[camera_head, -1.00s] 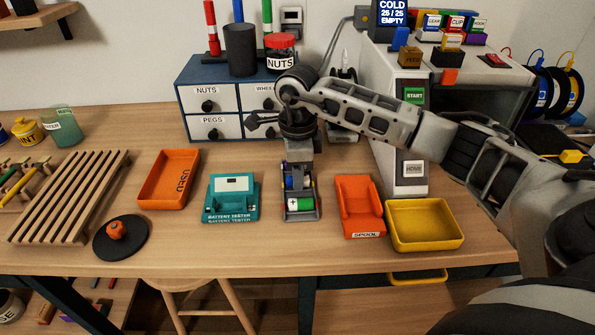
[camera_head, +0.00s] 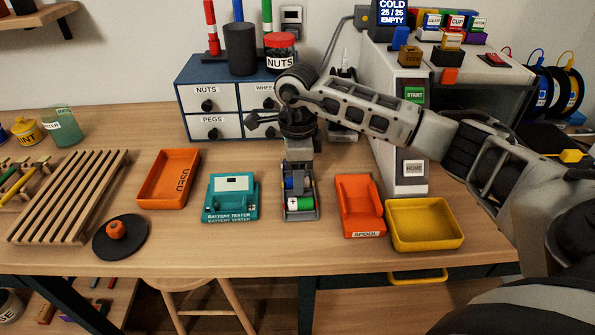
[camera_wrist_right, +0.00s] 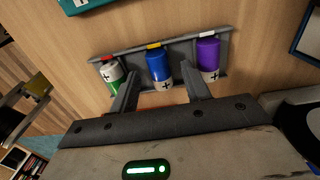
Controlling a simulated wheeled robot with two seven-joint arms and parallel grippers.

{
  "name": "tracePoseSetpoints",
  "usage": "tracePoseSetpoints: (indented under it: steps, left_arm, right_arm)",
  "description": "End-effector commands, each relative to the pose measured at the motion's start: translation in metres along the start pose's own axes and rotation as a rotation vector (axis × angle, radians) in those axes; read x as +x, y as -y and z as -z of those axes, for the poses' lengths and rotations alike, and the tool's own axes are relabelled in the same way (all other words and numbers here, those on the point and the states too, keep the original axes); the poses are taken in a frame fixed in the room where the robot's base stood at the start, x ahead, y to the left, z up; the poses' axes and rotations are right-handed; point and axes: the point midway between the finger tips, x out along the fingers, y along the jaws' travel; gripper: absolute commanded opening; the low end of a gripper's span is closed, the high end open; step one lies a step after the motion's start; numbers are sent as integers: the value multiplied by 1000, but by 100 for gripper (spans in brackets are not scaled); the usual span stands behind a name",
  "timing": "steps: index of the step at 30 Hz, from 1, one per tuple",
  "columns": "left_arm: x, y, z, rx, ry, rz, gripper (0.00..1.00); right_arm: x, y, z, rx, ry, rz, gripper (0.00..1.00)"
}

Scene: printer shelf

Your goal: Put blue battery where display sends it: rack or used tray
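A grey battery rack (camera_wrist_right: 224,42) stands at the table's middle; it also shows in the head view (camera_head: 302,216). In the right wrist view it holds a green and white battery (camera_wrist_right: 113,77), the blue battery (camera_wrist_right: 158,66) in the middle and a purple battery (camera_wrist_right: 208,58). My right gripper (camera_wrist_right: 161,80) is open, its fingers on either side of the blue battery's near end; contact cannot be told. The teal battery tester (camera_head: 230,205) left of the rack has a pale screen (camera_head: 234,183) with no readable result. The orange used tray (camera_head: 150,203) looks empty. My left gripper is out of view.
An orange spool holder (camera_head: 358,190) and an empty yellow tray (camera_head: 424,247) lie right of the rack. The drawer cabinet (camera_head: 205,108) is behind. A slatted wooden rack (camera_head: 70,195) and a dark disc (camera_head: 118,250) with an orange object lie left. The front table strip is clear.

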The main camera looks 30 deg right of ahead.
Motion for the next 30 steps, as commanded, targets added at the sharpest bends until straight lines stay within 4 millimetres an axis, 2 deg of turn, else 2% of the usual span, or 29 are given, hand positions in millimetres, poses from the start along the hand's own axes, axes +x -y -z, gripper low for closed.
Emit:
tracePoseSetpoints:
  steps: [5, 30]
  left_arm:
    - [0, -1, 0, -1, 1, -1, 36]
    - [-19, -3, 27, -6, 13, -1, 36]
  right_arm:
    - [-4, 0, 0, 0, 0, 0, 47]
    - [-63, 0, 0, 0, 0, 1, 47]
